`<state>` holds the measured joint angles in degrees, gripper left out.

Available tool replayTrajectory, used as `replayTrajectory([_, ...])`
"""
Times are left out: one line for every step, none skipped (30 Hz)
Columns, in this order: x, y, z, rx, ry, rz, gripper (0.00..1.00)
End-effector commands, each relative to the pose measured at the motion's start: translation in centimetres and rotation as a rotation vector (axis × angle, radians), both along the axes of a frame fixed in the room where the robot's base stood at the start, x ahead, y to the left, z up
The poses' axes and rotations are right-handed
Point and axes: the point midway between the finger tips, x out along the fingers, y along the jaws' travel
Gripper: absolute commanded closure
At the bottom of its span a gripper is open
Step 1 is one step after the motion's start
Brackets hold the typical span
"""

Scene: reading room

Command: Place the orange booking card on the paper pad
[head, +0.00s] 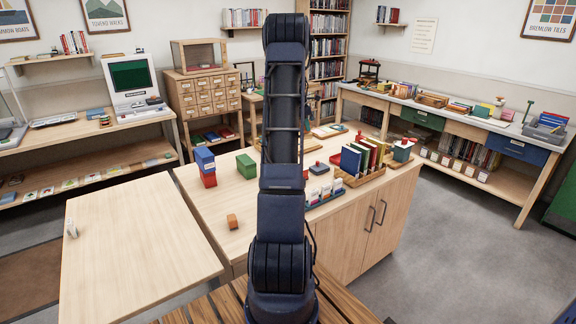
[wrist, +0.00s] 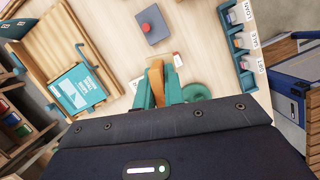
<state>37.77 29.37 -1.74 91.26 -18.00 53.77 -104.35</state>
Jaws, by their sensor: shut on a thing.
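My gripper (wrist: 158,82) shows at the bottom middle of the wrist view, its teal fingers shut on an orange piece, which I take to be the orange booking card (wrist: 156,72). The card stands up between the fingers, above the pale wooden table top. In the head view my own arm hides the gripper and the card. I cannot make out the paper pad for certain in either view.
A wooden tray (wrist: 38,52) is left.

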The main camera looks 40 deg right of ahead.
Motion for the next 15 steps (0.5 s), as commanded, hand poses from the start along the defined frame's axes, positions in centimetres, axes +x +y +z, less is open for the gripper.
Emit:
replayTrajectory([2.0, 0.9, 0.3, -0.001, -0.001, -0.013, 1.0])
replayTrajectory([2.9, 1.3, 0.4, -0.001, -0.001, -0.027, 1.0])
replayTrajectory([4.0, 1.8, 0.6, -0.001, 0.0, -0.044, 1.0])
replayTrajectory([4.8, 2.2, 0.8, -0.002, -0.001, -0.055, 1.0])
replayTrajectory([5.6, 2.7, 1.0, -0.002, 0.0, -0.067, 1.0])
replayTrajectory([6.5, 3.2, 1.1, -0.003, 0.0, -0.079, 1.0])
replayTrajectory([7.1, 3.6, 1.2, -0.004, 0.001, -0.088, 1.0])
replayTrajectory([7.7, 3.9, 1.4, -0.004, 0.0, -0.096, 1.0])
replayTrajectory([8.3, 4.3, 1.6, -0.005, 0.0, -0.105, 1.0])
replayTrajectory([8.7, 4.6, 1.6, -0.006, 0.002, -0.111, 1.0])
replayTrajectory([9.0, 4.8, 1.7, -0.006, 0.002, -0.116, 1.0])
replayTrajectory([9.4, 5.0, 1.7, -0.007, 0.001, -0.123, 1.0])
replayTrajectory([9.6, 5.1, 1.7, -0.007, 0.001, -0.127, 1.0])
replayTrajectory([9.7, 5.2, 1.7, -0.008, 0.002, -0.129, 1.0])
replayTrajectory([9.9, 5.3, 1.4, -0.008, 0.002, -0.131, 1.0])
